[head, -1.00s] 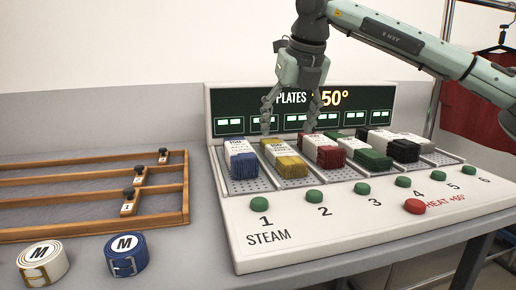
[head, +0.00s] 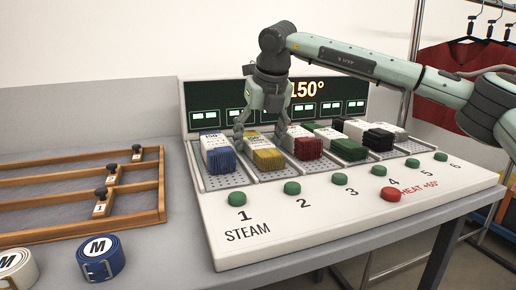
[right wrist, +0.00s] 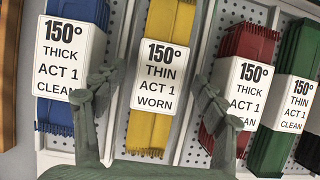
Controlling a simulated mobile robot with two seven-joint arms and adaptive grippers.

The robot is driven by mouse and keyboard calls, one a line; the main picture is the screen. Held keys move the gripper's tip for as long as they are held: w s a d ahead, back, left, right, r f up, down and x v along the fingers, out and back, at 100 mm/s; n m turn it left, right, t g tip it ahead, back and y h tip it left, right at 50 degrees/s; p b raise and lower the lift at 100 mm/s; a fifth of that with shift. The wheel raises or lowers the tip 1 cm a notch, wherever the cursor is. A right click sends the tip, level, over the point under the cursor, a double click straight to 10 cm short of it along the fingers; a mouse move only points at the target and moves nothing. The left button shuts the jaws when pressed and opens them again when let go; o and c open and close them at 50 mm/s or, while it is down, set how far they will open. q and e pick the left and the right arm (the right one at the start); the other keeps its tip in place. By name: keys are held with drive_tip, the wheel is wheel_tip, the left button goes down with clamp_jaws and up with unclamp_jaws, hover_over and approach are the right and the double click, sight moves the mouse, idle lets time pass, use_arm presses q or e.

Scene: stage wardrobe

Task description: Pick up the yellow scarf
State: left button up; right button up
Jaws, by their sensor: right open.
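The yellow scarf (head: 268,159) lies folded on the second plate from the left, with a white label band across it. In the right wrist view, the yellow scarf (right wrist: 147,132) has a label reading 150°, THIN, ACT 1, WORN. My right gripper (head: 262,146) is open and just above the scarf, one finger to each side of it. In the right wrist view the right gripper's fingers (right wrist: 152,84) straddle the yellow scarf, the left one overlapping the blue scarf's label edge and the right one the red scarf. Nothing is held. My left gripper is out of view.
A blue scarf (head: 221,160) lies left of the yellow one and a red scarf (head: 308,148) right of it, both close. Green and black scarves lie farther right. Green buttons and a red button (head: 391,194) line the front. Rolled belts and a wooden rack stand left.

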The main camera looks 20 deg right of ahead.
drive_tip(key=c, duration=1.3)
drive_tip(key=shift+r, duration=0.1)
